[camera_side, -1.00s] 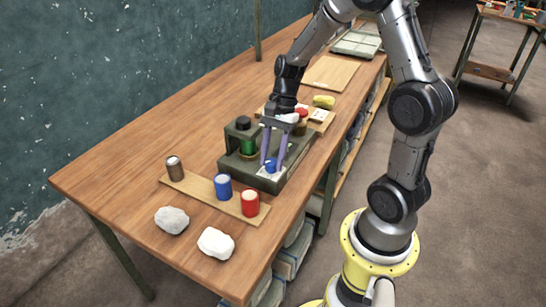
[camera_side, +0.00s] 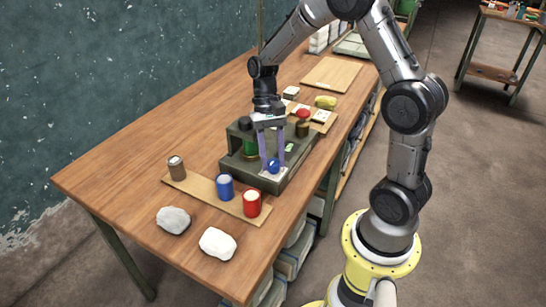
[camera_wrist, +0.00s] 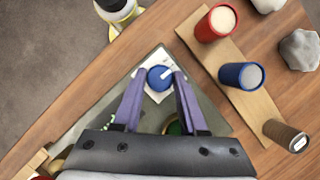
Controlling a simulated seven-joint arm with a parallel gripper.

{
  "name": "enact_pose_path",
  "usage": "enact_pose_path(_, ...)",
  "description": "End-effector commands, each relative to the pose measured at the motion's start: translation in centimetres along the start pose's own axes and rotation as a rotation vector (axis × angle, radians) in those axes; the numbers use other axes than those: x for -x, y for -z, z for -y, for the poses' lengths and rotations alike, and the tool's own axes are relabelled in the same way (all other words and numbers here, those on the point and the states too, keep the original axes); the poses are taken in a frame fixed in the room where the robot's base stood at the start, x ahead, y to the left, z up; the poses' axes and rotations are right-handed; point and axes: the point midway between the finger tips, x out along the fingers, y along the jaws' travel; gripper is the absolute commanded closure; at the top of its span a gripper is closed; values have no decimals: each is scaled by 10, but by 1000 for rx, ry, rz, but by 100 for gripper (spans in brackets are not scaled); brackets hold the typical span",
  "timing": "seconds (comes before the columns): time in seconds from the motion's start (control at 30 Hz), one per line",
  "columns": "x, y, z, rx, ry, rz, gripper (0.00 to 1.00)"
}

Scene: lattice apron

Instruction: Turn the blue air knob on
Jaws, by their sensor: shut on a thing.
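The blue air knob (camera_side: 272,166) sits on a white card at the near end of a dark green fixture (camera_side: 262,183). In the wrist view the knob (camera_wrist: 158,82) shows a white pointer mark toward its right side. My gripper (camera_side: 272,169) points down over it, its purple fingers on either side of the knob and shut on it. The fingertips also show in the wrist view (camera_wrist: 159,75), left and right of the knob.
A board (camera_side: 203,191) with brown, blue (camera_side: 225,187) and red (camera_side: 252,203) cylinders lies at the near left. Two pale lumps (camera_side: 217,243) lie in front. The fixture also holds a green cylinder (camera_side: 249,147). The table's left part is clear.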

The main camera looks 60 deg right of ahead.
Motion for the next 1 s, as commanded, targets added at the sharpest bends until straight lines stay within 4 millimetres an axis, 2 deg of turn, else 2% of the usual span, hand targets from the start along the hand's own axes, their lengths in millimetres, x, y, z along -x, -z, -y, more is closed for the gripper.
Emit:
enact_pose_path(0.6,1,0,0,37,-15,-1,100)
enact_pose_path(0.63,1,0,0,37,-15,-1,53)
enact_pose_path(0.7,1,0,0,37,-14,-1,40)
enact_pose_path(0.77,1,0,0,36,-14,-1,30)
enact_pose_path(1.0,0,0,0,35,-14,0,28)
